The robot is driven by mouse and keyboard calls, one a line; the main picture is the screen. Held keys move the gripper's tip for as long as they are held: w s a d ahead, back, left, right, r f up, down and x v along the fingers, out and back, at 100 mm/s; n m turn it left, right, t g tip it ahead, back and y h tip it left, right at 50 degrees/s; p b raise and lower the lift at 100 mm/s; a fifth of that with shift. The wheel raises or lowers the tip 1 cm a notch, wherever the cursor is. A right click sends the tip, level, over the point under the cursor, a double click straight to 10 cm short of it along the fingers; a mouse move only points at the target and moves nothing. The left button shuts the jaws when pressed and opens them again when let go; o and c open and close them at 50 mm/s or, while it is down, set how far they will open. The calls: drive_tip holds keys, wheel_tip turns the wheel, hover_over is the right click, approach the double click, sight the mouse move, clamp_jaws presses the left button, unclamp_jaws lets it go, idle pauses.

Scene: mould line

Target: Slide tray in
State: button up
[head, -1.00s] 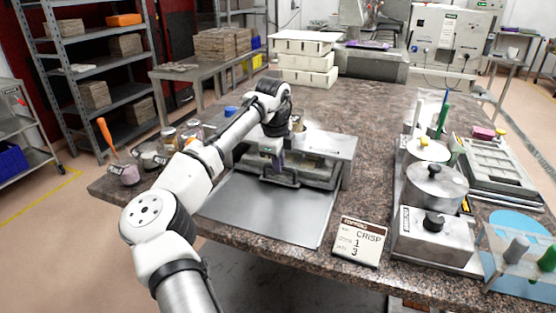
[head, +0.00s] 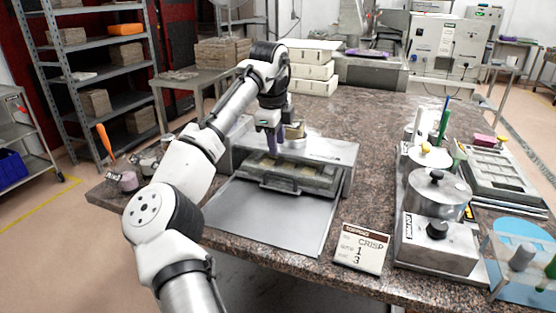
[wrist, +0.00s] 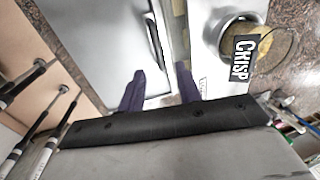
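The grey metal tray (head: 327,184) has a bar handle on its front and sits partly inside the slot of a metal housing (head: 330,150). Its front part sticks out over a flat metal plate (head: 265,220), with yellowish contents showing near the opening. In the wrist view, the tray's handle (wrist: 156,42) lies beyond the left finger. My gripper (head: 273,141) has purple fingers pointing down above the front of the housing, apart from the handle. The wrist view shows the fingers (wrist: 160,88) spread, with nothing between them.
A round container (wrist: 237,35) stands on the housing, beside a CRISP label in the wrist view. Metal pots (head: 437,195) stand on the right. White boxes (head: 313,70) are stacked behind.

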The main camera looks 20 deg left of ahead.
drive_tip(key=shift+v, duration=2.4)
